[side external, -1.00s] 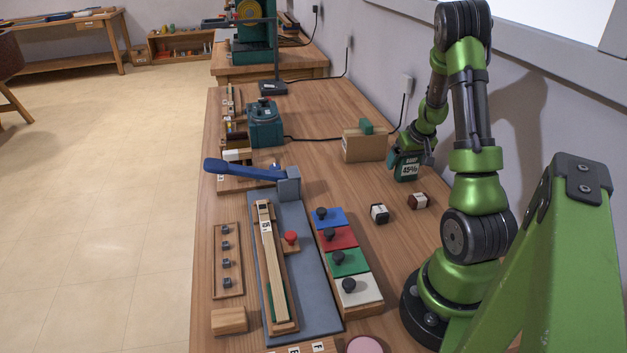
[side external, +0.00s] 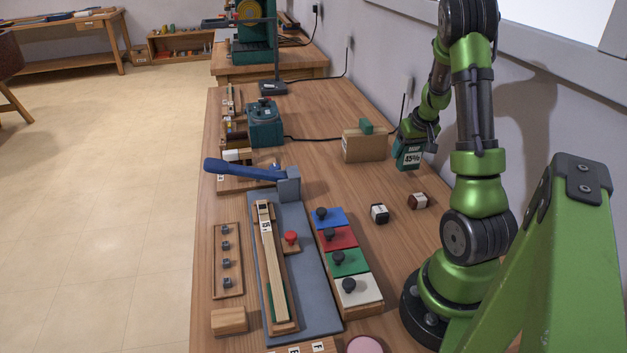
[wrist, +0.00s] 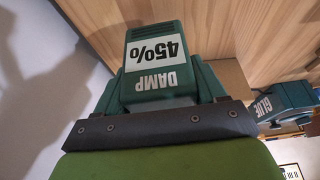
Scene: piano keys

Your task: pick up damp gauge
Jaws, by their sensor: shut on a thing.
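The damp gauge (side external: 408,154) is a dark green block with a white label reading "DAMP 45%". It is in my gripper (side external: 416,140), at the right side of the bench near the wall in the side external view. In the wrist view the damp gauge (wrist: 155,60) sits just beyond the dark bar of my gripper (wrist: 160,122), its label upside down. My gripper is shut on it; the fingertips are largely hidden. The gauge appears raised a little above the bench top.
A wooden block with a green top (side external: 364,145) stands left of the gauge. Two small dark-and-white cubes, one (side external: 379,213) and another (side external: 418,201), lie in front. Coloured knobbed blocks (side external: 345,262) and a blue-handled lever (side external: 240,170) stand further left. The wall is close on the right.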

